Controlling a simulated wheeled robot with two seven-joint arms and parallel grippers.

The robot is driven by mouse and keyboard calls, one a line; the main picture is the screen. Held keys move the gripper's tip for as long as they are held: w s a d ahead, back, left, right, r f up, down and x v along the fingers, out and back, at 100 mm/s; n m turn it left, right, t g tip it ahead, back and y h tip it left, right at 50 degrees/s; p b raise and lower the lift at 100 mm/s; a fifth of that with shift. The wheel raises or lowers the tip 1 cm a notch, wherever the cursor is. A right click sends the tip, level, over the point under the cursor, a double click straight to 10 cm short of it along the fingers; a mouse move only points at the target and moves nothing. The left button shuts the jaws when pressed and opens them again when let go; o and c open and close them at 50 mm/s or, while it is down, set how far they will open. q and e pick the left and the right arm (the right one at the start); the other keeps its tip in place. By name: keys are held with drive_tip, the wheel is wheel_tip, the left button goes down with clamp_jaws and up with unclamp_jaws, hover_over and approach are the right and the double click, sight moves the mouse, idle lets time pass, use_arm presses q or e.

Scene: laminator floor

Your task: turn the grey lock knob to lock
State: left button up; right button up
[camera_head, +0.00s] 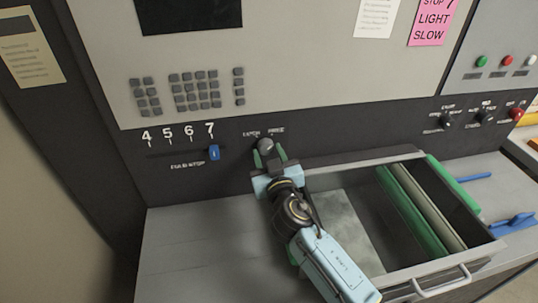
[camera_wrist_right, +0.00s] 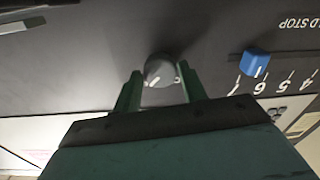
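The grey lock knob (camera_head: 266,144) sits on the dark panel strip, under a small two-word label that is hard to read. In the right wrist view the knob (camera_wrist_right: 159,69) is round, with a white pointer mark towards its lower left. My right gripper (camera_head: 268,155) is at the knob. In the wrist view its two green fingers (camera_wrist_right: 159,84) stand open, one on each side of the knob, with a narrow gap to each. Whether a finger touches it cannot be told. My left gripper is not in view.
A blue slider (camera_head: 214,152) on a 4-to-7 scale is left of the knob. Several small knobs and buttons (camera_head: 487,117) are at the far right. The grey ledge at left is clear.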

drive_tip(key=c, duration=0.6)
drive_tip(key=shift+o, duration=0.2)
drive_tip(key=shift+n, duration=0.4)
drive_tip(key=n, duration=0.2)
drive_tip(key=shift+n, duration=0.4)
drive_tip(key=n, duration=0.3)
drive_tip(key=shift+r+n+p, duration=0.1)
drive_tip(key=shift+n+p, duration=0.2)
drive_tip(key=shift+p, duration=0.05)
drive_tip(key=n+p, duration=0.1)
drive_tip(key=n, duration=0.4)
drive_tip(key=n+p, duration=0.1)
drive_tip(key=n, duration=0.4)
drive_tip(key=shift+h, duration=0.3)
